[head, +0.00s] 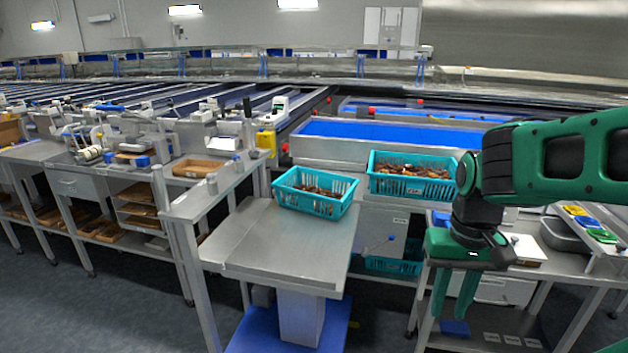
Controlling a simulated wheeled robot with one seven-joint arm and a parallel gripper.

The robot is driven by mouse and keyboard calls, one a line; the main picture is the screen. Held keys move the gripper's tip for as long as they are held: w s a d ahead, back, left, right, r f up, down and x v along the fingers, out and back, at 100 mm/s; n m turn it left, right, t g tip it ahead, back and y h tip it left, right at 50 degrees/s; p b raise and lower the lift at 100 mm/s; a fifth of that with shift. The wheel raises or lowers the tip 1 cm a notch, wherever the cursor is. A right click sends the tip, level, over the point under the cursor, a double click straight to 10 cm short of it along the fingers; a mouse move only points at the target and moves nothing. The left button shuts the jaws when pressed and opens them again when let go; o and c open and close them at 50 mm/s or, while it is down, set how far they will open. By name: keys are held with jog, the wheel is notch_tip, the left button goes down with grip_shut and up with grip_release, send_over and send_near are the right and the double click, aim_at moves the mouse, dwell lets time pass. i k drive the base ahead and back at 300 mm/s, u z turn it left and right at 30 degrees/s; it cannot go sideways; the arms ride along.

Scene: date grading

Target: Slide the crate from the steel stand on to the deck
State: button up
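A teal slatted crate (318,205) holding brown dates sits at the far end of a flat steel deck (285,245). The deck rests on a pale column above a blue base. A second teal crate (383,187) with dates stands to the right, beyond the deck, on steel furniture that I take for the stand; its support is partly hidden. My green gripper (454,302) hangs at the right with its fingers pointing down. The fingers are apart with a narrow, empty gap. It is to the right of the deck and touches neither crate.
Another teal crate (392,265) sits low under the steel furniture. A steel bench (500,268) with coloured trays stands at the right, behind and below my arm. A long workbench (210,185) with a wooden tray lies left of the deck. The deck's near part is bare.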

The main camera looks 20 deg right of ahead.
aim_at(321, 202)
jog(key=z, duration=0.05)
jog(key=i, duration=1)
jog(key=z, duration=0.05)
